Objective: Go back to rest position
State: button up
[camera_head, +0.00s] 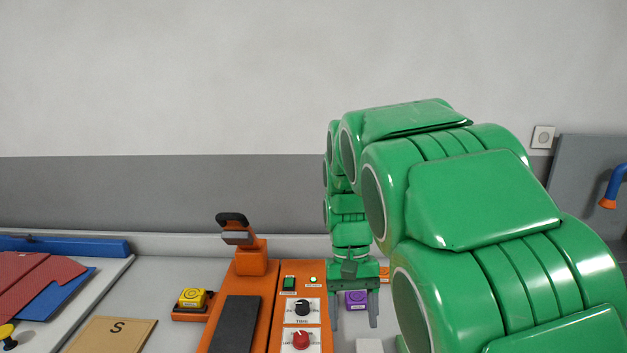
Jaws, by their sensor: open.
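My gripper (354,308) points down at the end of my green arm. Its two grey fingers are apart, with nothing seen held between them. A purple block (356,299) shows between the fingers; I cannot tell how far behind them it lies. My arm hides much of the right side of the counter.
An orange press-like device (248,262) with a black handle and dark pad stands left of the panel. A tan board marked S (113,334) and red and blue cloths (40,285) lie left. A grey wall is behind.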

jog(key=s+d+f+t, duration=0.1)
jog(key=s+d, duration=0.2)
jog(key=s, duration=1)
jog(key=s+d+t, duration=0.1)
jog(key=s+d, duration=0.3)
jog(key=s, duration=0.9)
jog(key=shift+d+f+y, duration=0.3)
jog(key=shift+f, duration=0.05)
jog(key=shift+s, duration=0.1)
